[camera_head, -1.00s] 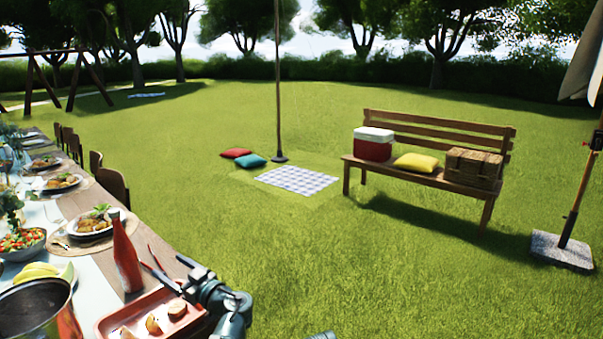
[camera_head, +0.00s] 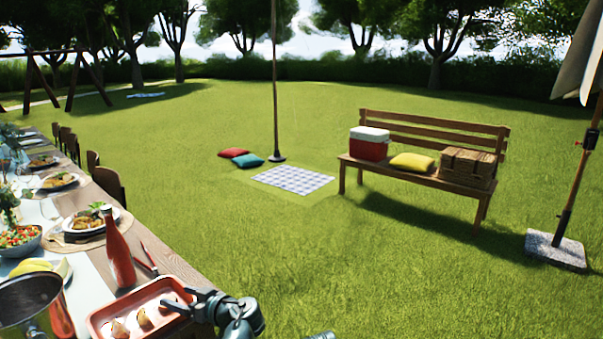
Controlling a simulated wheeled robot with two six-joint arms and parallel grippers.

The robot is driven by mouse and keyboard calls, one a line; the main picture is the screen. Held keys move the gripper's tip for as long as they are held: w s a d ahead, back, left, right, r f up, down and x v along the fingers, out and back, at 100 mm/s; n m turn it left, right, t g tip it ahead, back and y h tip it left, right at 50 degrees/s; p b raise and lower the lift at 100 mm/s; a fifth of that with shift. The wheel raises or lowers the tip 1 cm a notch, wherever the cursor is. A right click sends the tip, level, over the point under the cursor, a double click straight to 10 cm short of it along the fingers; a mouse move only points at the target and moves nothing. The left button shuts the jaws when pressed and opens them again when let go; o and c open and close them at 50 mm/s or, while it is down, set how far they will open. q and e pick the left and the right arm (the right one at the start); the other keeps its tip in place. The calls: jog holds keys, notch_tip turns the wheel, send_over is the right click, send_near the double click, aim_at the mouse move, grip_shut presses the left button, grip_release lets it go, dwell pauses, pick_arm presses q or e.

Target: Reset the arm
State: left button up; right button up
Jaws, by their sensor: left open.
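My left gripper (camera_head: 183,301) is over the right end of a red tray (camera_head: 97,324) at the table's near edge. Its jaws are open and point left. Pale round food pieces (camera_head: 119,328) lie in the tray, and a darker piece near the jaws is partly covered by the gripper. I cannot tell whether the jaws touch the tray. My right gripper does not show; only a small grey part of my body is at the bottom edge.
A red bottle (camera_head: 120,258) stands behind the tray, with slim red and dark utensils (camera_head: 147,259) beside it. Plates, bowls and chairs line the table. Open grass lies right, with a bench (camera_head: 420,180) farther off.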

pick_arm(q)
jog(key=s+d+f+m+g+h, duration=0.4)
jog(key=s+d+f+m+h, duration=0.25)
jog(key=s+d+f, duration=0.45)
jog(key=s+d+f+m+g+h, duration=0.4)
jog(key=s+d+f+m+h, duration=0.3)
jog(key=d, duration=0.7)
notch_tip(320, 180, up, 18)
jog(key=p, duration=1.7)
jog(key=shift+s+a+r+y+p, duration=0.2)
jog(key=shift+s+a+y+p, duration=0.15)
jog(key=shift+y, duration=0.1)
jog(key=shift+m, duration=0.25)
